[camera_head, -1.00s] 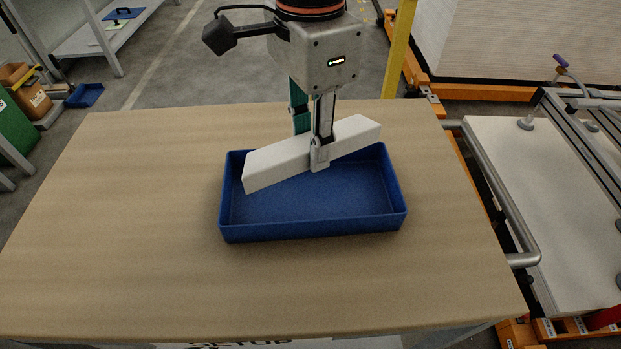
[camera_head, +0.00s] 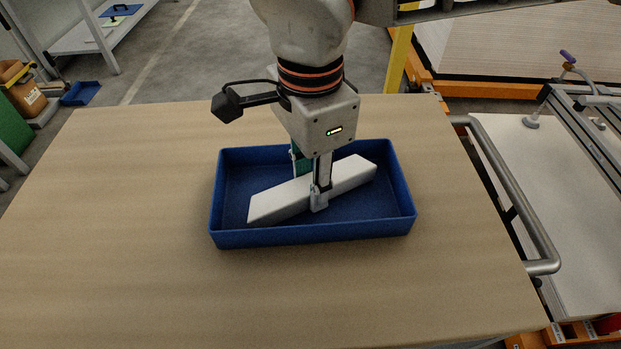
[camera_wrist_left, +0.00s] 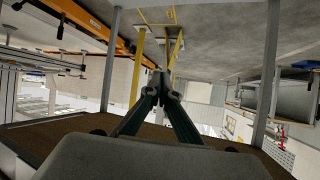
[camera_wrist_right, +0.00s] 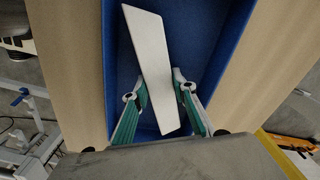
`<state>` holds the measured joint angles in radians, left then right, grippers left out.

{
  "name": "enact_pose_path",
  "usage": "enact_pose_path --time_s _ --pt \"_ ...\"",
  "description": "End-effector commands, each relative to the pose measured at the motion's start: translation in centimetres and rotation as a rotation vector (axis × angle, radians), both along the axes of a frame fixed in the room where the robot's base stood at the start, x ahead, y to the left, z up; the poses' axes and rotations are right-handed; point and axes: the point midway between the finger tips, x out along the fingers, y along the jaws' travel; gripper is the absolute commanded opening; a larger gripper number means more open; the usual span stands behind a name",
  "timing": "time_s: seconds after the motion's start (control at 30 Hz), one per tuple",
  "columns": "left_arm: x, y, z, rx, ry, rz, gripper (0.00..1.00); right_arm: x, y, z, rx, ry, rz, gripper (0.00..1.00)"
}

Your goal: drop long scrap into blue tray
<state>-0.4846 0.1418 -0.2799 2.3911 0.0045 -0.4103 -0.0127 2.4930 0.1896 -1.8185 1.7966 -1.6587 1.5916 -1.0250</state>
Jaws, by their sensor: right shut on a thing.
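The long white scrap (camera_head: 348,177) is a flat-sided bar with slanted ends. It lies diagonally within the walls of the blue tray (camera_head: 310,232) on the table. I cannot tell whether it touches the tray floor. My right gripper (camera_head: 310,192) points down and is shut on the scrap near its middle. In the right wrist view the scrap (camera_wrist_right: 150,50) passes between the fingers of my right gripper (camera_wrist_right: 160,92), with the blue tray (camera_wrist_right: 236,35) around it. My left gripper (camera_wrist_left: 162,86) shows only in the left wrist view, with its fingertips together and nothing between them.
The wooden table (camera_head: 110,220) is clear around the tray. A metal rail (camera_head: 515,200) runs along its right side, beside a white panel (camera_head: 540,190) with a suction frame (camera_head: 590,130). A yellow post (camera_head: 399,60) stands behind the table.

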Motion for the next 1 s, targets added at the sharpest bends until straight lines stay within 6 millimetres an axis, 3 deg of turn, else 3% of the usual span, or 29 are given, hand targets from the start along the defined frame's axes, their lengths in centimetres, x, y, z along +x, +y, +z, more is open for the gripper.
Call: enact_pose_path --time_s 0.1,0.13,0.17,0.57,0.77,1.0 --pt "-0.1 0.1 -0.2 0.003 0.004 0.001 0.0 0.0 0.0 -0.2 0.0 0.0 0.0 0.0" --pt "-0.2 0.2 -0.3 0.004 0.007 0.001 0.0 0.0 0.0 -0.2 0.0 0.0 0.0 0.34" --pt "-0.3 0.2 -0.4 0.005 0.009 0.0 0.0 0.0 0.0 -0.2 0.0 0.0 0.0 0.42" --pt "-0.7 0.3 -0.9 0.016 0.018 -0.012 0.0 0.0 0.0 0.0 0.0 0.001 0.0 0.43" --pt "-0.1 0.6 0.4 0.029 -0.006 -0.013 0.0 0.0 0.0 3.1 0.001 -0.01 -0.002 0.43" --pt "-0.9 2.4 -0.8 0.087 0.027 -0.008 0.0 0.0 0.0 8.3 0.002 -0.012 -0.002 0.43"
